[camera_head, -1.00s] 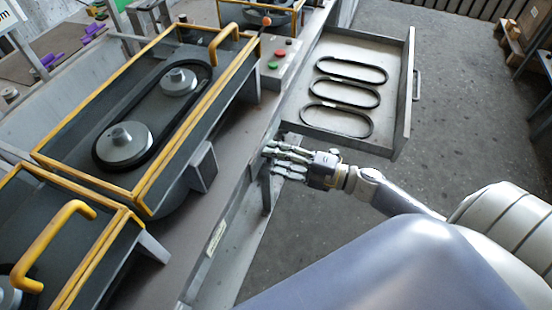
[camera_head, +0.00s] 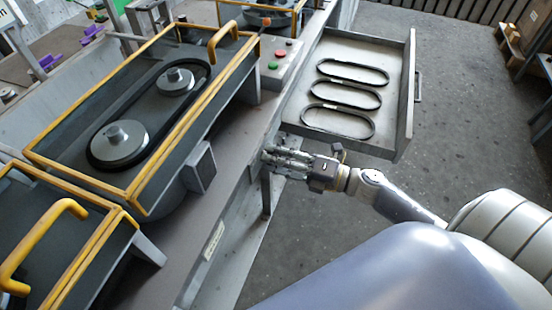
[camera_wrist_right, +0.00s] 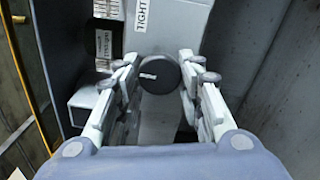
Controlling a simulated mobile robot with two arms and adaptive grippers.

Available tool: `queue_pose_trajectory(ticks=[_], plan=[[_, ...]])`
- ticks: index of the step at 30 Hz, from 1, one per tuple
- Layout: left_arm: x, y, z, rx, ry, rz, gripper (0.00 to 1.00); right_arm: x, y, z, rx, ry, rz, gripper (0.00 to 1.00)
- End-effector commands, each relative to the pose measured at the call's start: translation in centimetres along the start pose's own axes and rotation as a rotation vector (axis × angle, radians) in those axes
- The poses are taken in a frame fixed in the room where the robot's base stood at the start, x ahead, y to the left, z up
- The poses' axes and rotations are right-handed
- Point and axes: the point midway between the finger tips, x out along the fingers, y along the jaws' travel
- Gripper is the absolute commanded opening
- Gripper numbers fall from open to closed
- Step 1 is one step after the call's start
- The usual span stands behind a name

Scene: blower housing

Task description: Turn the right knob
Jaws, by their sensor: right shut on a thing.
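The right knob is a round black knob (camera_wrist_right: 158,75) with a white pointer mark, in the right wrist view. It sits on a light grey panel under a label that reads "TIGHT", partly cut off. My right gripper (camera_wrist_right: 160,78) is shut on the knob, one finger on each side of it. In the head view my right gripper (camera_head: 270,160) is at the side of the bench, just below the open drawer, and the knob is hidden there. The mark on the knob points to the left in the wrist view. My left gripper is not in view.
An open drawer (camera_head: 397,140) with several black belts juts out beyond my right gripper. On the bench, a yellow-edged housing (camera_head: 170,165) holds two pulleys and a belt. A button box (camera_head: 282,62) stands near the drawer.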

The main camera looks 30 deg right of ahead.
Motion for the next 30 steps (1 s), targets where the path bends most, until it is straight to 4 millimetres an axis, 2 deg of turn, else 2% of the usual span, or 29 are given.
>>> queue_pose_trajectory(ticks=[5, 6, 8, 20, 26, 30], plan=[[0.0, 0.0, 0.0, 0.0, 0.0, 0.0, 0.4, 0.0, -0.1, -0.1, 0.002, 0.001, -0.001, 0.11], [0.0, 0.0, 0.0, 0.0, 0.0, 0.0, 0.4, 0.0, -0.1, -0.1, 0.002, 0.001, -0.001, 0.41], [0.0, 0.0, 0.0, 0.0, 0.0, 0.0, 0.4, 0.0, -0.1, -0.1, 0.003, 0.001, -0.001, 0.55], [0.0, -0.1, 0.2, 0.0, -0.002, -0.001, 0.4, -0.3, -0.1, -0.1, 0.003, 0.001, -0.001, 0.55], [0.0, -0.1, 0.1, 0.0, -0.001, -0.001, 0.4, -2.8, -0.2, -0.1, 0.005, 0.0, -0.004, 0.55], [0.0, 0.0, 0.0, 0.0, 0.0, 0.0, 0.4, -5.6, -0.2, -0.1, 0.005, 0.001, -0.005, 0.55]])
